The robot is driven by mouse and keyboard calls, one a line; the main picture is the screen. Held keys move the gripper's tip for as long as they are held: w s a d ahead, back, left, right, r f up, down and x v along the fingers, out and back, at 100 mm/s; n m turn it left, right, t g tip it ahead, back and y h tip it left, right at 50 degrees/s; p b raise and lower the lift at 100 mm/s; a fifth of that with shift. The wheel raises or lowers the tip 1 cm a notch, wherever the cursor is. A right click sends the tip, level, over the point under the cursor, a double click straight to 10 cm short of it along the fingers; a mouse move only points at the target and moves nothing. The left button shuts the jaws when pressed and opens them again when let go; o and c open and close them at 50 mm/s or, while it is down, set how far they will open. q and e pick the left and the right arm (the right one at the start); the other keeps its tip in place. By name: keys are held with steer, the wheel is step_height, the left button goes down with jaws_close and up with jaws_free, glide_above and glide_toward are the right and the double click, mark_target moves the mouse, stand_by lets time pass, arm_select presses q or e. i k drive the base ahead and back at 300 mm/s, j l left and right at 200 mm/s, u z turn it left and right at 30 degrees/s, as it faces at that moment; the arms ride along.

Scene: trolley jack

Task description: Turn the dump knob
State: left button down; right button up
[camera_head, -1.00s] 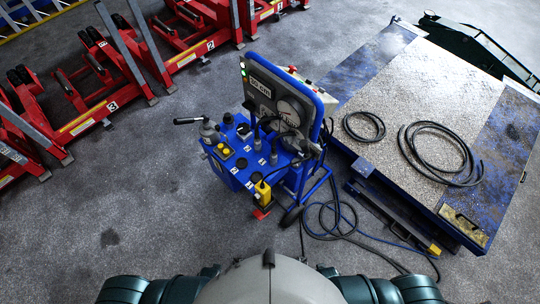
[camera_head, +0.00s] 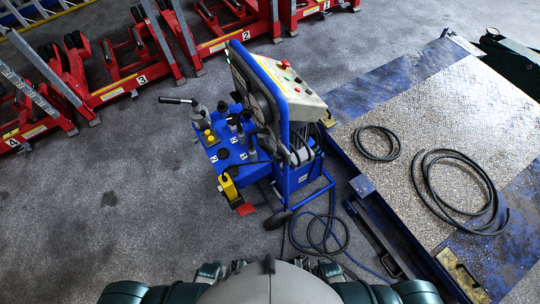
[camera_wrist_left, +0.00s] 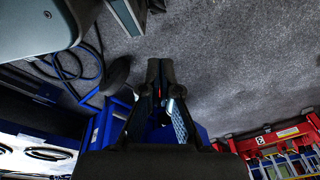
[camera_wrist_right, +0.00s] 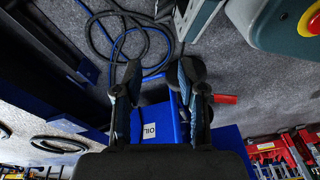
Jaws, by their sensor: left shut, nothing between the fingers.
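The blue hydraulic trolley (camera_head: 290,178) stands ahead of me in the head view, with gauges on its upright panel (camera_head: 258,97). Its lower deck carries a black-handled lever (camera_head: 177,100), yellow knobs (camera_head: 208,135) and several black knobs; I cannot tell which is the dump knob. My left gripper (camera_wrist_left: 158,72) is shut and empty in the left wrist view, with blue trolley parts beyond it. My right gripper (camera_wrist_right: 162,75) is open and empty in the right wrist view, with a blue part marked OIL (camera_wrist_right: 152,130) beyond its fingers. Neither gripper visibly touches the trolley.
Hoses (camera_head: 320,235) lie on the floor beside the trolley. A large platform (camera_head: 430,120) with coiled hoses is at right. Red numbered jacks (camera_head: 110,90) line the back left. Floor at left is clear.

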mark_target(231, 119)
steer(key=j, duration=1.95)
